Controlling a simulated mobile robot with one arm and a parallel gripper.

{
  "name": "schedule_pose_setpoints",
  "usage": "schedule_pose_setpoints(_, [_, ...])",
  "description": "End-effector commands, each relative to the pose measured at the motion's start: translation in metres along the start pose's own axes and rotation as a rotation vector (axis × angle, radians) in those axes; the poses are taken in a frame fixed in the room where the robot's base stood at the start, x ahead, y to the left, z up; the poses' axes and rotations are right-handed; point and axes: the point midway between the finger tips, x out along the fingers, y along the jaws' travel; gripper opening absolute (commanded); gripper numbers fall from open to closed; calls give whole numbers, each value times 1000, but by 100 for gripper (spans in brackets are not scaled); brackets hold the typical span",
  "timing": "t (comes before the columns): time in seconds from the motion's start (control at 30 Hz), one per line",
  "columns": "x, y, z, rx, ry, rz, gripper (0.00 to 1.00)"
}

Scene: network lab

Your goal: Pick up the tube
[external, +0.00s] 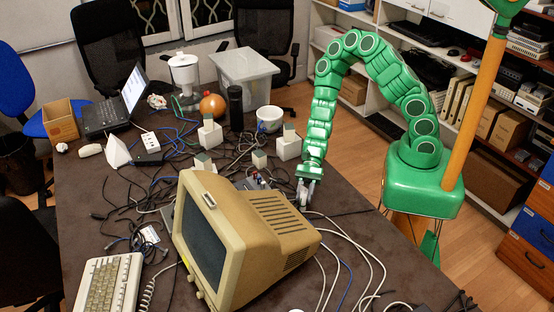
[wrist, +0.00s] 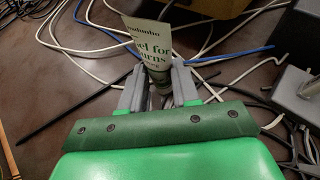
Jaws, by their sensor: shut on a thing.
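My gripper (wrist: 160,88) points down at the dark table top, close to the right side of the old beige monitor. In the wrist view its two grey fingers are shut on the tube (wrist: 151,45), a pale grey-green tube with dark green lettering. The tube stands up between the fingers, and its wide printed end shows beyond them. Its lower part is partly hidden by the fingers. In the external view my gripper (external: 306,190) is small, and the tube cannot be made out clearly there.
The beige monitor (external: 267,227) stands beside my gripper. White, blue and black cables (wrist: 235,52) lie around the tube. White adapters (external: 288,146) stand behind. A keyboard (external: 111,283), laptop (external: 118,104) and clear bin (external: 243,72) are farther off.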

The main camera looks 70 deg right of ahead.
Motion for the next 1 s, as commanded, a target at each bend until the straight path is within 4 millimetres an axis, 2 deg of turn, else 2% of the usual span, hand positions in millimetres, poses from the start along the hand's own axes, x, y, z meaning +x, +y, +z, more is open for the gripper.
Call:
schedule_pose_setpoints(0.27, [-5,0,9,-2,0,-1,1])
schedule_pose_setpoints(0.7, [-27,-1,56,-5,2,-2,1])
schedule_pose_setpoints(1.0, [-39,-1,81,-3,-1,-1,1])
